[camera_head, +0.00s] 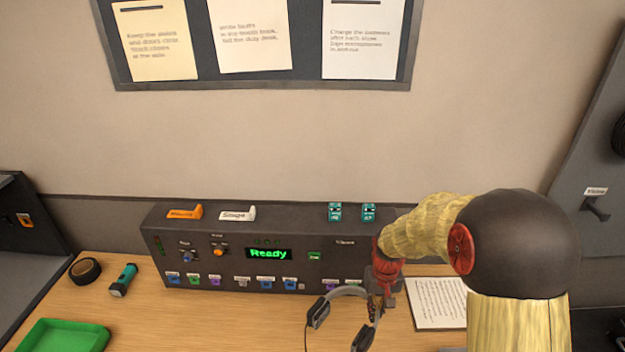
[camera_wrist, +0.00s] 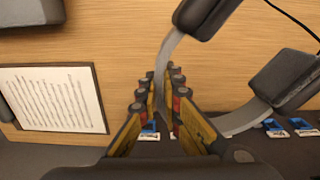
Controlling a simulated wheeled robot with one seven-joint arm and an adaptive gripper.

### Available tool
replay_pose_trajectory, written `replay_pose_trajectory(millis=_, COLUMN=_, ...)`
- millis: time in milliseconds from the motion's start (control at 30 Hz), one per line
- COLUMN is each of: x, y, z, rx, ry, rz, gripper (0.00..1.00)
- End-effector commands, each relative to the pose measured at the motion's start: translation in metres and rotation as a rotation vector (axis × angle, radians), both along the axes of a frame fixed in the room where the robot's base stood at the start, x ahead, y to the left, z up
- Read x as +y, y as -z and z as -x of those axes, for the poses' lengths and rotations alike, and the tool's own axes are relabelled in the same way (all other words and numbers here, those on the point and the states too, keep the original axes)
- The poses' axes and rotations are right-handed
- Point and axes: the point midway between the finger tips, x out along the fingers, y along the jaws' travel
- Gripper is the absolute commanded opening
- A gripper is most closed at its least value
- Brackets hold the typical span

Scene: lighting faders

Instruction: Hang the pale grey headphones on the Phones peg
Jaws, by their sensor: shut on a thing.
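The pale grey headphones (camera_head: 348,292) have dark ear cups and are in front of the fader console, over the wooden table. In the wrist view their headband (camera_wrist: 170,55) runs between the two fingers of my gripper (camera_wrist: 163,88), which is shut on it. In the head view my gripper (camera_head: 376,303) is at the right side of the headband, at the console's front right. I cannot tell whether the ear cups touch the table. A dark peg (camera_head: 597,209) sticks out of the grey panel at the far right, under a small white label too blurred to read surely.
The console (camera_head: 210,270) shows a green "Ready" display and stands against the wall. A printed sheet (camera_head: 440,303) lies right of my gripper. A torch (camera_head: 123,280), a tape roll (camera_head: 85,271) and a green tray (camera_head: 65,337) are at left. The table's left-middle is clear.

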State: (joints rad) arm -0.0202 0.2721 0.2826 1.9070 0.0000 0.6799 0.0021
Motion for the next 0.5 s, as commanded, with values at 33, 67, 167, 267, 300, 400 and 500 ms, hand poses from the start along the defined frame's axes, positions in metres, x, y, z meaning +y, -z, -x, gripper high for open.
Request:
replay_pose_trajectory(millis=33, x=-0.002, y=0.012, z=-0.007, rx=0.004, ry=0.008, rz=0.000, gripper=0.00)
replay_pose_trajectory(millis=67, x=-0.003, y=0.017, z=-0.010, rx=0.004, ry=0.009, rz=0.000, gripper=0.00)
replay_pose_trajectory(millis=167, x=-0.007, y=0.037, z=-0.012, rx=0.005, ry=0.015, rz=0.000, gripper=0.00)
replay_pose_trajectory(millis=267, x=-0.009, y=0.047, z=-0.007, rx=0.002, ry=0.018, rz=0.000, gripper=0.00)
replay_pose_trajectory(millis=300, x=-0.010, y=0.048, z=-0.007, rx=-0.001, ry=0.019, rz=0.000, gripper=0.00)
replay_pose_trajectory(millis=400, x=-0.011, y=0.049, z=-0.006, rx=-0.001, ry=0.020, rz=0.000, gripper=0.00)
replay_pose_trajectory(millis=500, x=-0.010, y=0.049, z=-0.006, rx=-0.001, ry=0.019, rz=0.000, gripper=0.00)
